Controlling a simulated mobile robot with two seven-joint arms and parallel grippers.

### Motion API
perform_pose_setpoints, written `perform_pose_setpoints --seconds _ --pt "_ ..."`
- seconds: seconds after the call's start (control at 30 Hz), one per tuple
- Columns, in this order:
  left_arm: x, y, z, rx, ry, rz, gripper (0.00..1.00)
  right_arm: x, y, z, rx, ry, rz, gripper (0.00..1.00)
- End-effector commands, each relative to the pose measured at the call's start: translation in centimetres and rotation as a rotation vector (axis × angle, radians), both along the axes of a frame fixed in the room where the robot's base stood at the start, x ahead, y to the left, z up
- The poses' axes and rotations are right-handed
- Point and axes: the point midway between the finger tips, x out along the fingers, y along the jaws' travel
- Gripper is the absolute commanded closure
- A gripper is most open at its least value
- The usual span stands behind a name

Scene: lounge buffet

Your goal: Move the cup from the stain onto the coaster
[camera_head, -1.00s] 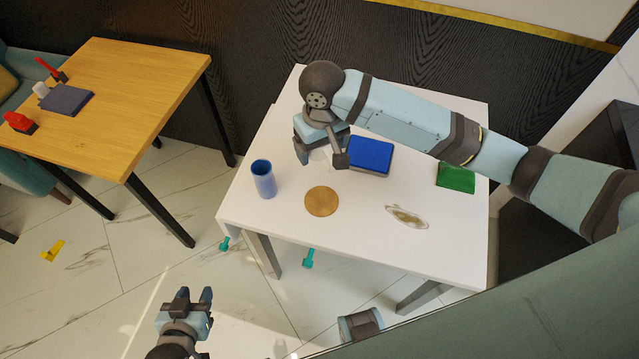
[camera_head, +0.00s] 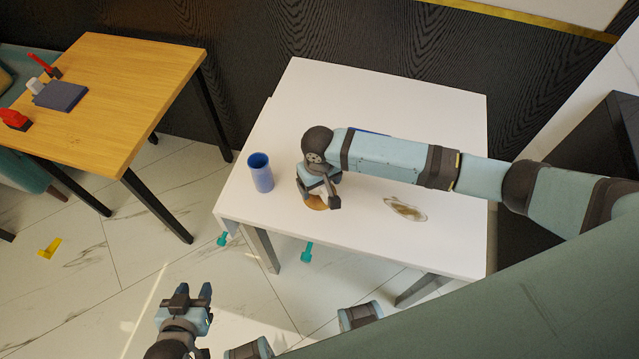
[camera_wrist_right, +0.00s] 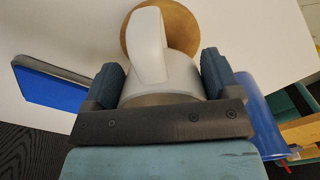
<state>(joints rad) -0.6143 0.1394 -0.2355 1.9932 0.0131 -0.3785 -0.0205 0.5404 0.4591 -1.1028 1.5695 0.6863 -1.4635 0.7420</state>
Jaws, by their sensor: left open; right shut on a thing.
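A white cup (camera_wrist_right: 181,74) with a handle is between the fingers of my right gripper (camera_wrist_right: 166,80), shut on it. In the head view my right gripper (camera_head: 319,190) is above the round brown coaster (camera_head: 316,202) and mostly hides both cup and coaster. The coaster also shows past the cup in the wrist view (camera_wrist_right: 187,28). I cannot tell whether the cup touches it. The brownish stain (camera_head: 405,209) lies bare on the white table (camera_head: 370,245), right of the coaster. My left gripper (camera_head: 194,294) is open and empty, in front of the table.
A blue tumbler (camera_head: 260,172) stands left of the coaster, close to my right gripper. A blue box (camera_wrist_right: 50,88) lies behind, mostly hidden by my right arm in the head view. A wooden table (camera_head: 120,95) with several objects stands at left. The table's front is clear.

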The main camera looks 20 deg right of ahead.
Motion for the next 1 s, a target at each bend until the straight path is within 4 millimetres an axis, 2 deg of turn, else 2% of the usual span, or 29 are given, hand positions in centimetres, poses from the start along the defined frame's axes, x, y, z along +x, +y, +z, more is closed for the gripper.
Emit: perform_pose_setpoints --seconds 0.1,0.4,0.43,0.5,0.8,1.0 --pt "0.0 0.0 0.0 0.000 0.000 0.000 0.57 0.0 0.0 -0.8 0.000 -0.001 0.000 0.45" --pt "0.0 0.0 0.1 0.000 -0.001 0.000 0.57 0.0 0.0 -1.0 0.000 0.000 -0.001 0.45" --pt "0.0 0.0 0.1 0.000 -0.001 0.000 0.57 0.0 0.0 -1.1 0.000 0.000 -0.001 0.15" --pt "0.0 0.0 0.0 0.000 -0.001 0.000 0.57 0.0 0.0 -1.1 0.000 0.000 -0.001 0.00" --pt "0.0 0.0 -0.1 0.000 -0.002 0.001 0.57 0.0 0.0 -0.7 -0.001 -0.001 0.000 0.00" --pt "0.0 0.0 0.2 0.000 -0.002 0.001 0.57 0.0 0.0 2.3 0.002 -0.003 0.000 0.00"
